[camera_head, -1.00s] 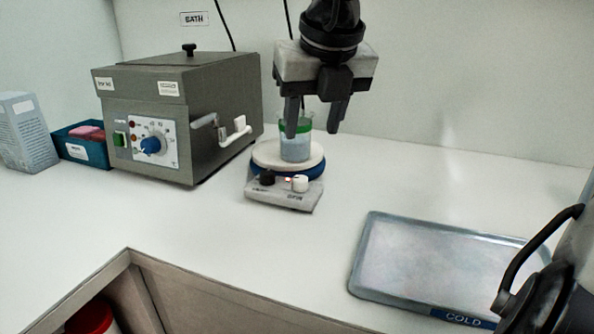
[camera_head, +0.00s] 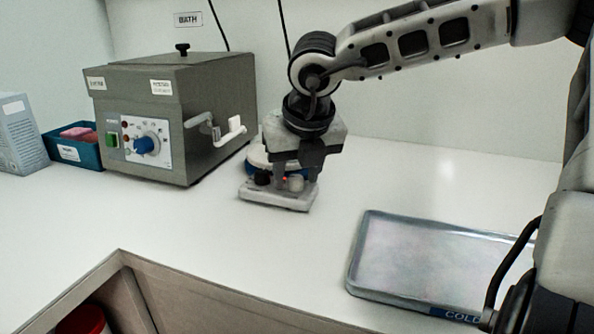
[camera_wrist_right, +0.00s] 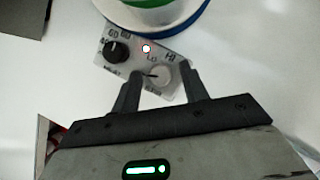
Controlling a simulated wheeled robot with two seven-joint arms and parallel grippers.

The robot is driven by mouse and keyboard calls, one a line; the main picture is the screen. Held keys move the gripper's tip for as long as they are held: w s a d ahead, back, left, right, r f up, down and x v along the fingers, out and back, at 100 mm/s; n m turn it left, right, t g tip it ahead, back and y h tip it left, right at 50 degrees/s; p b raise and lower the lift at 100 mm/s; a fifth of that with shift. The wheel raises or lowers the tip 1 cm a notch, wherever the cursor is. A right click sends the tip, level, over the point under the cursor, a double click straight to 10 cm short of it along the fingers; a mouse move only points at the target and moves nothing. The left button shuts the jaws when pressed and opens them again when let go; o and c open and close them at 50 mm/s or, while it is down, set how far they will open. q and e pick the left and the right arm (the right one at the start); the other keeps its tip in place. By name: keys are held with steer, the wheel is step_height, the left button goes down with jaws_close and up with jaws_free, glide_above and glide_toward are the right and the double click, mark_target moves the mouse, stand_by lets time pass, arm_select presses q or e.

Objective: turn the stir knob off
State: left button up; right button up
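The hotplate stirrer (camera_head: 275,199) stands on the bench, its control panel facing me. In the right wrist view the panel has a black knob (camera_wrist_right: 117,51) labelled HEAT on the left and a white stir knob (camera_wrist_right: 157,75) on the right. A small light glows red between them. My right gripper (camera_wrist_right: 158,84) points down with its fingers apart, one on each side of the white knob; I cannot tell whether they touch it. In the head view the white knob (camera_head: 296,183) shows just below the gripper (camera_head: 287,172). My left gripper is not in view.
A green-topped beaker (camera_wrist_right: 150,4) on the plate is cut off by the right wrist view's top edge. A grey bath (camera_head: 190,110) stands left of the stirrer. A tray marked COLD (camera_head: 400,222) lies to the right. Bare bench lies in front.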

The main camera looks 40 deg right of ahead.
steer(key=c, duration=0.8)
steer(key=shift+n+y+b, duration=0.3)
steer(key=shift+n+b, duration=0.25)
steer(key=shift+n, duration=0.05)
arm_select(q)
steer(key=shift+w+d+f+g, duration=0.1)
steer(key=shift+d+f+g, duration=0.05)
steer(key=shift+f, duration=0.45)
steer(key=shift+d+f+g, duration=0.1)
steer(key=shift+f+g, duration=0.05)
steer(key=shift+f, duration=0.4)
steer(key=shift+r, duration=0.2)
arm_select(e)
steer(key=o, duration=1)
